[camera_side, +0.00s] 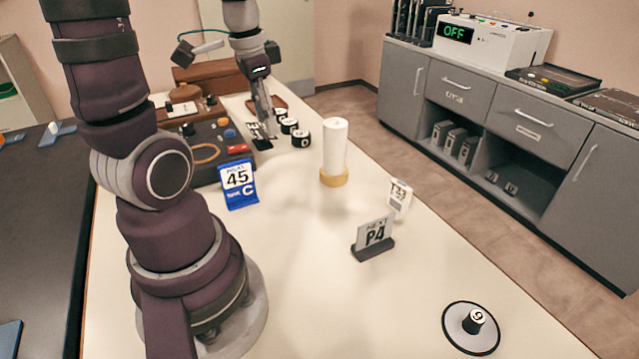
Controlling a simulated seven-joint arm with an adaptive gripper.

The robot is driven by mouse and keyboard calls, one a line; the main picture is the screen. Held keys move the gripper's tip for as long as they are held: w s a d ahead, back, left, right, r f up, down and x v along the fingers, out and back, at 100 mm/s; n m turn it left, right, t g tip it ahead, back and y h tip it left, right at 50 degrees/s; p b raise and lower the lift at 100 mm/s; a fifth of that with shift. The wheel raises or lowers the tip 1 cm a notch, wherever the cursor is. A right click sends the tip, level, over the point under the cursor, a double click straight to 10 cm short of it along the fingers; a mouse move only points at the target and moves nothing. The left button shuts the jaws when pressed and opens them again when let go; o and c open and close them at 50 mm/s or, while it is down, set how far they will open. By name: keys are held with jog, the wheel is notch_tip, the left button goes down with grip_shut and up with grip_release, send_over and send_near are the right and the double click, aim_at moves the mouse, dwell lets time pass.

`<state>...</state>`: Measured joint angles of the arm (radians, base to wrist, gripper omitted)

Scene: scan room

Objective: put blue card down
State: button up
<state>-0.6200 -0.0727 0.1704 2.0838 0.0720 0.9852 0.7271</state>
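The blue card (239,185), marked "45" and "C" on a white panel, stands upright on the cream table in front of the dark control box. My gripper (264,137) points down farther back, beside the right end of that box and left of the black-and-white numbered pieces. It is apart from the blue card. Its fingers look close together, but they are small and dark here, and I cannot tell whether anything is between them.
A white cylinder on a yellow base (334,153) stands mid-table. The grey "P4" sign (374,237) and a white tag (400,197) stand to the right. A round disc (457,333) with a "9" piece lies near the front. Numbered black-and-white pieces (300,138) sit near my gripper. Front-centre table is clear.

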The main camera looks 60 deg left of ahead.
jog(key=d+r+t, duration=0.3)
jog(key=d+t, duration=0.1)
jog(key=d, duration=1)
jog(key=shift+w+d+h, duration=0.25)
jog(key=shift+d+h, duration=0.05)
jog(key=shift+h, duration=0.1)
